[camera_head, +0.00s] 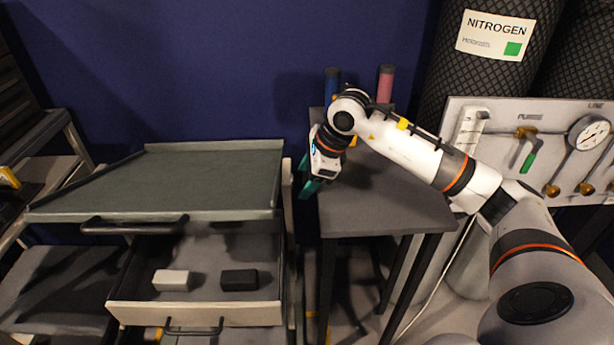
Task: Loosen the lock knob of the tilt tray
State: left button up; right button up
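The tilt tray (200,175) is a wide grey-green tray with raised edges on top of the drawer cabinet at the left. A dark handle bar (134,227) runs along its front. My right gripper (305,177) is just beyond the tray's right edge, beside the cabinet's pale side post. Its two teal fingers show apart, one above the other, so it looks open. I cannot make out the lock knob; it may be hidden by the tray's edge or the gripper. I cannot tell whether the fingers touch anything. My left gripper is not in view.
Below the tray an open drawer (195,313) holds a white block (171,280) and a black block (239,280). A dark table (385,205) stands under my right arm, with blue (332,82) and red (385,84) cylinders behind. A gauge panel (550,150) is at the right.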

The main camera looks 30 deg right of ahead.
pick_arm(q)
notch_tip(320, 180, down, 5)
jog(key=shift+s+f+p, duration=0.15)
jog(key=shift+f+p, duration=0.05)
jog(key=shift+p, duration=0.55)
pick_arm(e)
jog(key=v, duration=1.2)
